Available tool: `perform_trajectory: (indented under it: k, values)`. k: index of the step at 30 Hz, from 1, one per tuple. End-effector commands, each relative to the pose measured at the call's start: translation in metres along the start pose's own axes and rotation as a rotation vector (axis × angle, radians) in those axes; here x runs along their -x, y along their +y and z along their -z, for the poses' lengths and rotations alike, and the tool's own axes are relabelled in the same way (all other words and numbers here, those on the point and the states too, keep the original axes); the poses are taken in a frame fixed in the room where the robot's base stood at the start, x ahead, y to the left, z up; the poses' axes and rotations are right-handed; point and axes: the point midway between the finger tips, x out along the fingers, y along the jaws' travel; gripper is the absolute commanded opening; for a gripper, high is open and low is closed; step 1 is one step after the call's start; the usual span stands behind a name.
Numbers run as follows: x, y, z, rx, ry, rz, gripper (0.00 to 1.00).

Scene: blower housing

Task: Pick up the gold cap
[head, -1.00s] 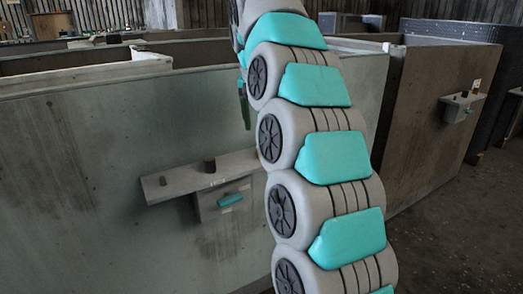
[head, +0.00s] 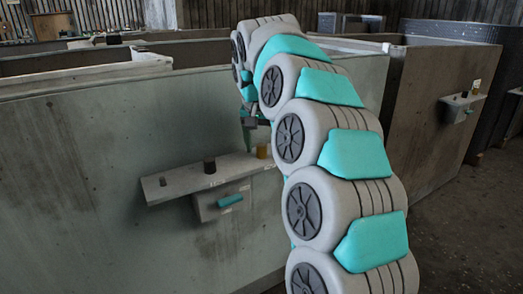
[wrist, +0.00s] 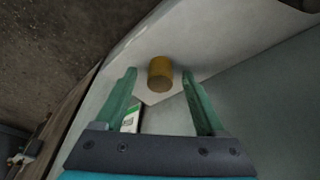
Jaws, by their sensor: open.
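The gold cap (head: 263,151) stands upright at the right end of a grey shelf (head: 180,185) on the housing wall. It also shows in the wrist view (wrist: 160,74), centred between and just beyond the fingertips. My gripper (wrist: 157,78) is open and empty, with one green finger to each side of the cap's line, apart from it. In the head view my gripper (head: 248,130) is above and left of the cap, partly hidden by my arm.
A black cap (head: 209,165) stands mid-shelf and a small dark piece (head: 162,181) at its left end. A box with a teal cylinder (head: 230,200) hangs under the shelf. The housing wall (head: 90,150) rises behind. Another wall shelf (head: 463,103) is at the right.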

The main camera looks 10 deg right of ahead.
Motion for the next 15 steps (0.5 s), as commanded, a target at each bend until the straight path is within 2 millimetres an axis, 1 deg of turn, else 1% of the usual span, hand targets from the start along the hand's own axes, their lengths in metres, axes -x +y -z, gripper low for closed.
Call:
perform_trajectory:
  k: [3,4,15]
  values:
    - [0.0001,0.0,0.0,0.0,0.0,0.0,0.72]
    - [0.0001,0.0,0.0,0.0,0.0,0.0,0.7]
    - [-0.0001,0.0001,-0.0001,0.0,-0.001,-0.001,0.28]
